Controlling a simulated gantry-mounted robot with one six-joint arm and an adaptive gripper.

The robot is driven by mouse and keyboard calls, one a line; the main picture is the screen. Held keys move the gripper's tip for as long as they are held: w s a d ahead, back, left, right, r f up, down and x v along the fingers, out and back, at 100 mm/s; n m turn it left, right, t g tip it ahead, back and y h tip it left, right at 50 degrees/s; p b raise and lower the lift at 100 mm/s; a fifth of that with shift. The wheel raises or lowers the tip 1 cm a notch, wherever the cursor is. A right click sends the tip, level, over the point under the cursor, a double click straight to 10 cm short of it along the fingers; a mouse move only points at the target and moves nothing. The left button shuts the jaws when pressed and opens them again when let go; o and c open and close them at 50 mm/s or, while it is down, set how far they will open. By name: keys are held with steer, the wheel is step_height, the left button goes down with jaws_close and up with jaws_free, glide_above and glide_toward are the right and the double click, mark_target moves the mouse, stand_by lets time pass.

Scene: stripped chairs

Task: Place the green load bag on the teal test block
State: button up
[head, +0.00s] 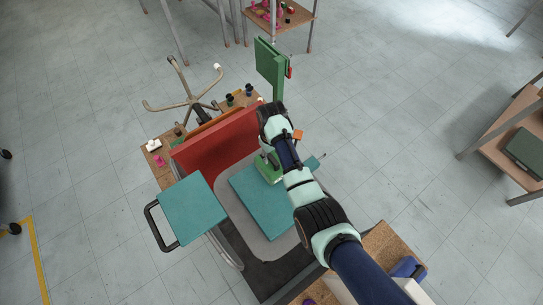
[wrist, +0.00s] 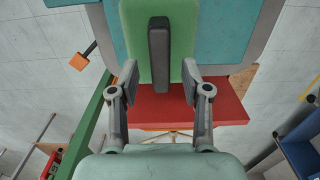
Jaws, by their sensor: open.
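The green load bag (wrist: 135,25), with a dark upright grip bar (wrist: 158,60), is in front of the teal test block (wrist: 222,30) in the wrist view. In the head view the bag (head: 270,171) overlaps the block's upper edge, partly hidden by my arm. It looks like it rests on the teal test block (head: 262,212), though contact is not clearly visible. My gripper (wrist: 159,75) is open, its two fingers apart on either side of the grip bar with gaps. In the head view my gripper (head: 268,152) is mostly hidden at the bag.
A red panel (head: 215,138) stands behind the block, which lies on a grey seat (head: 245,234). A teal side pad (head: 192,209) is at left. A green upright panel (head: 266,62) stands beyond. A chair base (head: 192,101) and small parts lie on the bench behind.

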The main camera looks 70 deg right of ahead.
step_height(320, 180, up, 9)
steer(key=p, duration=0.1)
steer(key=shift+p, duration=0.4)
